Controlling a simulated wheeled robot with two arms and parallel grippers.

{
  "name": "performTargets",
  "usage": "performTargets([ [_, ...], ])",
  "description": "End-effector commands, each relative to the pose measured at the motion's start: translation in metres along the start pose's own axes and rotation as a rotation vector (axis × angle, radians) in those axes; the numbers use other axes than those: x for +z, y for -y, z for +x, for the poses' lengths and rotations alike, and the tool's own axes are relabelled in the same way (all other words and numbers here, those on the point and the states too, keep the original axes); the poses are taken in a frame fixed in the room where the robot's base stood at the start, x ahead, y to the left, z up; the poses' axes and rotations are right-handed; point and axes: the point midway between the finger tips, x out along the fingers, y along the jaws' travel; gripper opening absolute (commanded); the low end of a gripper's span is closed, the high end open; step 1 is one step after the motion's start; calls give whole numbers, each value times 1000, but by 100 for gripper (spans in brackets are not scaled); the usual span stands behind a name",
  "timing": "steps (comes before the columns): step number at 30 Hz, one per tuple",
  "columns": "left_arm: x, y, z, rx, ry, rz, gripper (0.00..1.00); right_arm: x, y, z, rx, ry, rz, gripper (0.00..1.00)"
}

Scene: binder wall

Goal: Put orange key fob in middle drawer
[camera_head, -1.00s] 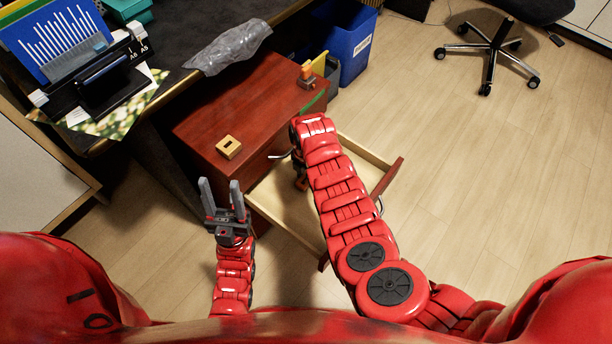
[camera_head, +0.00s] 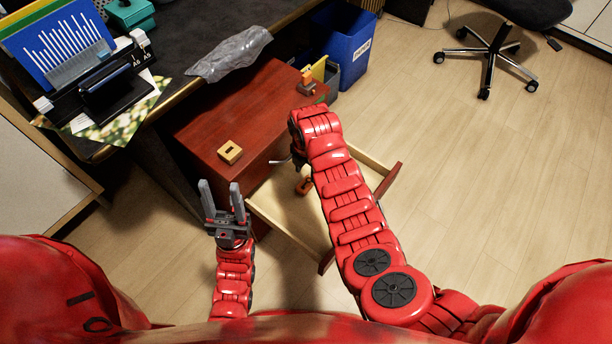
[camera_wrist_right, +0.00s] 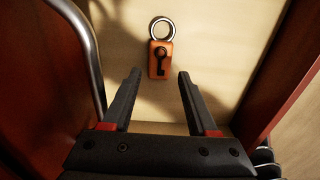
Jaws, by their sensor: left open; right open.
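The orange key fob (camera_wrist_right: 161,59), with a metal ring and a dark key shape on it, lies on the pale floor of the open drawer (camera_wrist_right: 225,45). In the head view the fob (camera_head: 304,186) shows small inside the drawer (camera_head: 290,225), partly beside my right arm. My right gripper (camera_wrist_right: 158,75) is open and empty over the drawer, with the fob just beyond its fingertips and apart from them. In the head view the right fingers are mostly hidden behind my arm. My left gripper (camera_head: 221,190) is open and empty, left of the drawer.
The red-brown cabinet (camera_head: 250,110) carries a yellow block with a slot (camera_head: 230,152) and a small orange-and-brown object (camera_head: 307,83). A metal handle (camera_wrist_right: 82,40) runs close to the right gripper. A blue bin (camera_head: 345,45) stands behind.

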Motion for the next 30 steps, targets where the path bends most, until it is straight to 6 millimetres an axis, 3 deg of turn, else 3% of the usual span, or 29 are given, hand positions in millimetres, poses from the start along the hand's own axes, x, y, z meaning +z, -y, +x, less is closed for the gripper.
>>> performTargets([
  [3,-1,0,6,0,0,0,50,2,-1,-29,5,3,1,59],
  [10,-2,0,9,0,0,0,50,1,0,-58,2,1,2,59],
  [30,-2,0,9,0,0,0,50,0,0,-61,-1,-1,1,59],
])
